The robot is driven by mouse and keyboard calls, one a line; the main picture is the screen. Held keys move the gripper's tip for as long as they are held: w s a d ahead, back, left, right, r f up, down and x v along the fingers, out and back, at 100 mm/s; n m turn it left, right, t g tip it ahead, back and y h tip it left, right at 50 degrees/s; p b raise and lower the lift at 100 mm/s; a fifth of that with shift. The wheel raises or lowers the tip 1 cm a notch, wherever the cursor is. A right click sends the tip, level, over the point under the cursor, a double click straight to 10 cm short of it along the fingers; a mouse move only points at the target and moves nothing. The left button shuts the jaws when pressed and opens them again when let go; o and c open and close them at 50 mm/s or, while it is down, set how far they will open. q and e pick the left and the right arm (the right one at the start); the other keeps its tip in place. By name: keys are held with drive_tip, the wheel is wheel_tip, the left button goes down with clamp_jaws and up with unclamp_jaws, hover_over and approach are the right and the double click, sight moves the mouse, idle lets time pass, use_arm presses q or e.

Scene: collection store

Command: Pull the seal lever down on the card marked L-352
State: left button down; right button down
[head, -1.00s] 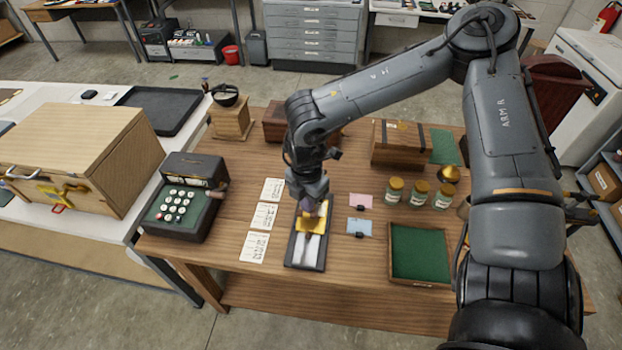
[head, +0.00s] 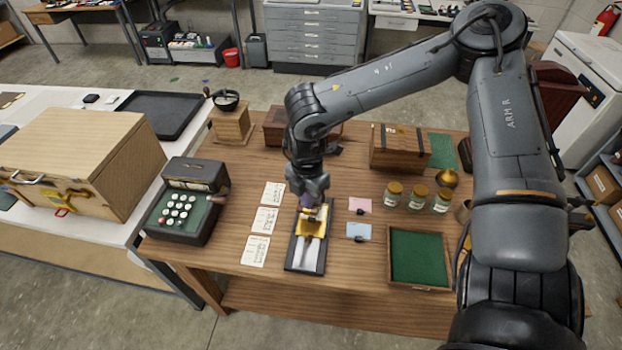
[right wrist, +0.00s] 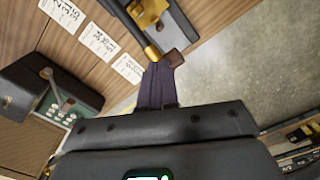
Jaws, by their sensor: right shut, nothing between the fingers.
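The seal press has a long black base (head: 306,262) with a brass plate (head: 311,224) and a pale strip in front of it. A small dark shape lies over that strip. In the right wrist view its lever (right wrist: 153,53) shows as a brass rod with a brown knob (right wrist: 173,58). My right gripper (head: 311,202) is above the back of the press, its fingers shut and empty. In the right wrist view the fingertips (right wrist: 158,66) are close by the lever; I cannot tell whether they touch it. The mark L-352 is not readable. My left gripper is not in view.
Three printed white cards (head: 265,220) lie left of the press. A cash register (head: 186,203) stands at left.

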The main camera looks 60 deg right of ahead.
drive_tip(key=shift+r, duration=0.1)
drive_tip(key=shift+w+d+r+p, duration=0.1)
drive_tip(key=shift+d+r+p, duration=0.15)
drive_tip(key=shift+r+p, duration=0.35)
drive_tip(key=shift+w+d+r+p, duration=0.1)
drive_tip(key=shift+d+r+p, duration=0.15)
drive_tip(key=shift+r, duration=0.7)
drive_tip(key=shift+d+r, duration=0.1)
drive_tip(key=shift+r+p, duration=0.15)
drive_tip(key=shift+p, duration=0.15)
drive_tip(key=shift+w+d+r+p, duration=0.2)
drive_tip(key=shift+d+r+p, duration=0.5)
drive_tip(key=shift+r, duration=0.35)
drive_tip(key=shift+r+p, duration=1.7)
drive_tip(key=shift+r, duration=0.8)
